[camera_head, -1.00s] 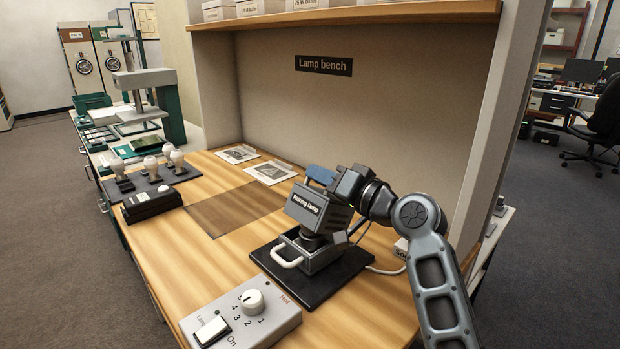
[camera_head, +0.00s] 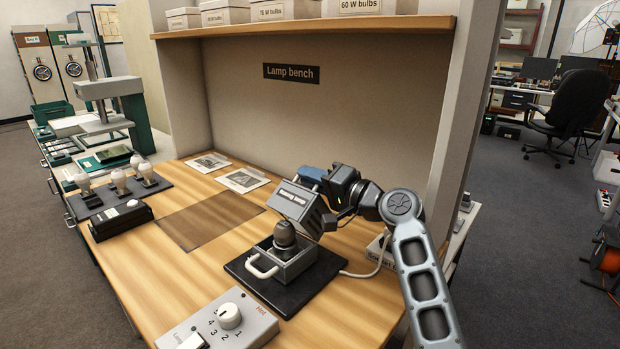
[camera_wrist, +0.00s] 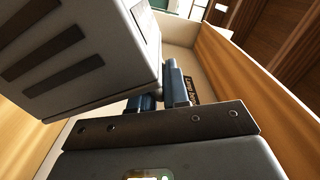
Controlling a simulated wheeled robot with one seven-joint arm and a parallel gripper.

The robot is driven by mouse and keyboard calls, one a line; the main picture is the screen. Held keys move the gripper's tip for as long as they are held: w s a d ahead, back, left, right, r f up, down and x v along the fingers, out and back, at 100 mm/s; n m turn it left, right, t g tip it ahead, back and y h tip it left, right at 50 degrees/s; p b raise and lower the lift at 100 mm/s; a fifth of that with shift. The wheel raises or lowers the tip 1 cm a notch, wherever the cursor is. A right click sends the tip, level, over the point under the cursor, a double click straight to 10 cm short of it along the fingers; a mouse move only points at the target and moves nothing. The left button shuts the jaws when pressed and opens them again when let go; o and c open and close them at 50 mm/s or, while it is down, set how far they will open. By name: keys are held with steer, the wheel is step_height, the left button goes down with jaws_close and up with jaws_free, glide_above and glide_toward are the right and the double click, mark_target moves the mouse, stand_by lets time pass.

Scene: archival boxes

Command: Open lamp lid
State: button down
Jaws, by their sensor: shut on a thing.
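The lamp on the bench has a grey box-shaped lid (camera_head: 302,205) with a slotted side and a label on its face. The lid is tilted up and back from the lamp's grey base (camera_head: 297,267), on a black mat (camera_head: 285,294). A dark rounded bulb or socket (camera_head: 284,235) stands exposed in the base. In the wrist view the lid (camera_wrist: 80,55) fills the upper left, beside the fingers (camera_wrist: 162,92); the exact contact is hidden.
A control box with a dial (camera_head: 229,316) sits at the front edge. Several white bulbs stand on a dark tray (camera_head: 118,197) at the left, by a black box (camera_head: 121,220). A shelf (camera_head: 300,27) with cartons overhangs the bench. A cord runs right of the lamp.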

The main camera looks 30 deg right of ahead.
steer(key=shift+r, duration=0.4)
steer(key=c, duration=1.4)
jaws_free()
steer(key=shift+o, duration=1)
steer(key=shift+f, duration=0.2)
steer(key=v, duration=0.7)
steer(key=shift+s+b, duration=0.3)
steer(key=shift+s, duration=0.05)
steer(key=shift+s+d, duration=0.1)
steer(key=shift+d, duration=0.05)
steer(key=v, duration=0.8)
steer(key=shift+s+p, duration=0.3)
steer(key=shift+s, duration=0.05)
steer(key=shift+d, duration=0.15)
